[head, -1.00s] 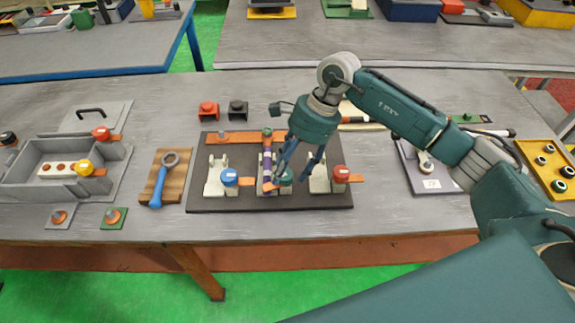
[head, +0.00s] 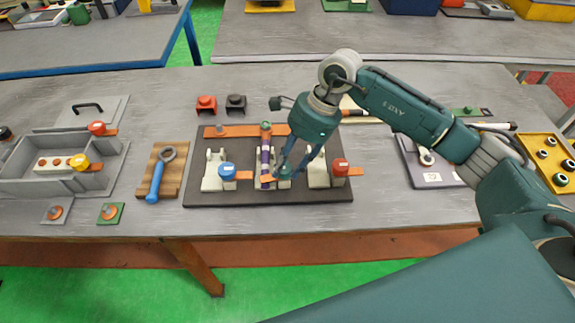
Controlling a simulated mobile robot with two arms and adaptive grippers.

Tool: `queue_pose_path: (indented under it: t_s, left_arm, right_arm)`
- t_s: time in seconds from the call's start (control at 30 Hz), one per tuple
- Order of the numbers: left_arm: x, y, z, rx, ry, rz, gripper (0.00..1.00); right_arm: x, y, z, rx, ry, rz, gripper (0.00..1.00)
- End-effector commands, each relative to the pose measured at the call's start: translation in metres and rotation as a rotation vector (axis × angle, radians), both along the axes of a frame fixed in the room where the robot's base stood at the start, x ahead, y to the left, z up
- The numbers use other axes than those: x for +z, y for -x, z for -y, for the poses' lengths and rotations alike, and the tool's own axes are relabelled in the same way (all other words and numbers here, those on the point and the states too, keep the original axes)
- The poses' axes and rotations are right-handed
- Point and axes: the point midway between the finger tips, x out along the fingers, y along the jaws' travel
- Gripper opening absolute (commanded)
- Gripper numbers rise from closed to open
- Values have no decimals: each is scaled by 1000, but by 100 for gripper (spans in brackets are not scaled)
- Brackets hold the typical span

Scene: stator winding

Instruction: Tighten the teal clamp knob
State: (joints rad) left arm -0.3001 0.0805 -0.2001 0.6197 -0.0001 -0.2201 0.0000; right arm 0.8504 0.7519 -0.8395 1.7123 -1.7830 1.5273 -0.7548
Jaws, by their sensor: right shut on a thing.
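The teal clamp knob (head: 284,171) is on the middle clamp of the dark fixture board (head: 330,193). My right gripper (head: 286,168) points down at it with its fingers closed around the knob, partly hiding it. A purple-banded rod (head: 265,156) with a green top end lies along the middle clamp, just left of the fingers. A blue knob (head: 228,171) is on the left clamp and a red knob (head: 340,167) on the right clamp. My left gripper is not in view.
A blue-handled ring wrench (head: 158,178) lies on a wooden board left of the fixture. A grey box with a yellow knob (head: 79,162) stands farther left. Red (head: 206,105) and black (head: 236,104) blocks sit behind the fixture. A yellow tray (head: 546,160) is at the right.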

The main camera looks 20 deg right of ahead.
Motion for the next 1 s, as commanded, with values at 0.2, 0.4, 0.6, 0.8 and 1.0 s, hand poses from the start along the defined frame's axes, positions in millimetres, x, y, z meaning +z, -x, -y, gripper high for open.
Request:
queue_pose_path:
  t_s: [0.2,0.4,0.6,0.8,1.0]
  left_arm:
    - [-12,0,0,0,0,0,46]
    - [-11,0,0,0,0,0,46]
    - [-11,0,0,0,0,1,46]
    - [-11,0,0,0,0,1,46]
    - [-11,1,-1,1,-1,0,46]
  right_arm:
    - [3,-2,-3,-110,-11,12,9]
    - [5,-3,-3,-117,-12,12,9]
    - [5,-3,-4,-115,-12,13,53]
    - [3,-2,-2,-116,-8,8,53]
    - [10,-1,2,-116,-5,8,53]
